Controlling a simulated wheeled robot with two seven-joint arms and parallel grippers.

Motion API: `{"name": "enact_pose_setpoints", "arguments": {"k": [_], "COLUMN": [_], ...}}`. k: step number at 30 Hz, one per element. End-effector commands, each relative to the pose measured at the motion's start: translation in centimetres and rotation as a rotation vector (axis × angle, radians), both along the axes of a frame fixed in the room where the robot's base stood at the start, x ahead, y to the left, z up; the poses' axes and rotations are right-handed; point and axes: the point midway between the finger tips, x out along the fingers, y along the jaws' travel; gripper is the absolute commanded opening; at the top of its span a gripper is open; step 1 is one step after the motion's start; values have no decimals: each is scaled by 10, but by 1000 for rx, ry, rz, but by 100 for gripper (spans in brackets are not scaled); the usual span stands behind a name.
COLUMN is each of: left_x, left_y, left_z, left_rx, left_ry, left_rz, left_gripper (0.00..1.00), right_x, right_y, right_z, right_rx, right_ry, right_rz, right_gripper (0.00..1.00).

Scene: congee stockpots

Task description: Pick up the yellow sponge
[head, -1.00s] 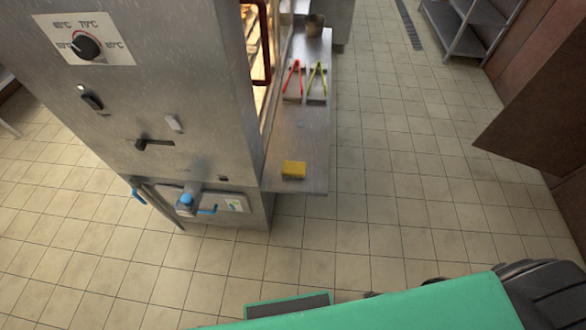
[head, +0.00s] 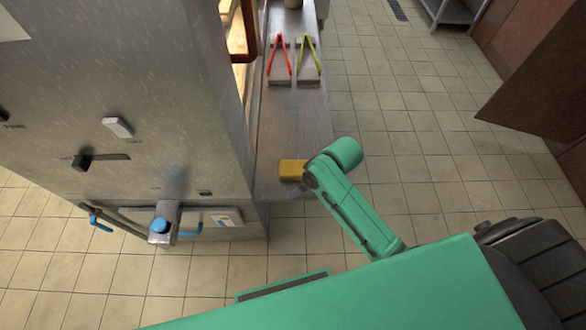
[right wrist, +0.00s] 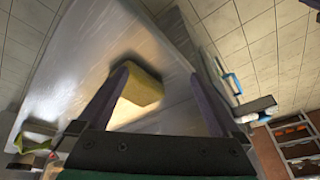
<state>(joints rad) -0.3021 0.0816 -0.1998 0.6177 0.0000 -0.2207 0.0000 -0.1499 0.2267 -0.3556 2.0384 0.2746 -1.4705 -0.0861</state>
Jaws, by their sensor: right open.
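The yellow sponge (head: 293,170) lies on the near end of the steel side shelf (head: 290,130), with its right part hidden behind my arm. It also shows in the right wrist view (right wrist: 145,88), between the two fingers in the picture. My right gripper (right wrist: 163,62) is open and empty, with its fingers pointing toward the shelf. In the head view my green right arm reaches to the sponge's right side and the fingers cannot be made out. I cannot tell whether a finger touches the sponge. My left gripper is in neither view.
Red tongs (head: 279,58) and yellow-green tongs (head: 309,58) rest farther back on the shelf. A metal cup (head: 293,3) stands behind them. Tiled floor lies open to the right.

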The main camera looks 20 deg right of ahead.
Motion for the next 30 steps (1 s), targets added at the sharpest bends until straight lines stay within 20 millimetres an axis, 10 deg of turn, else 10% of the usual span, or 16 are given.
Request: {"name": "enact_pose_setpoints", "arguments": {"k": [7, 17, 30], "left_x": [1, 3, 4], "left_y": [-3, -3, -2], "left_z": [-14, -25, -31], "left_rx": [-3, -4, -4], "left_ry": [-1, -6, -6], "left_rz": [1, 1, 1], "left_gripper": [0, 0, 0], "right_x": [51, 78, 78], "right_y": [49, 10, 10], "right_z": [48, 107, 21], "right_rx": [-74, -337, -337], "right_ry": [-4, 153, 157], "right_rz": [421, 765, 771], "right_gripper": [100, 100, 100]}}
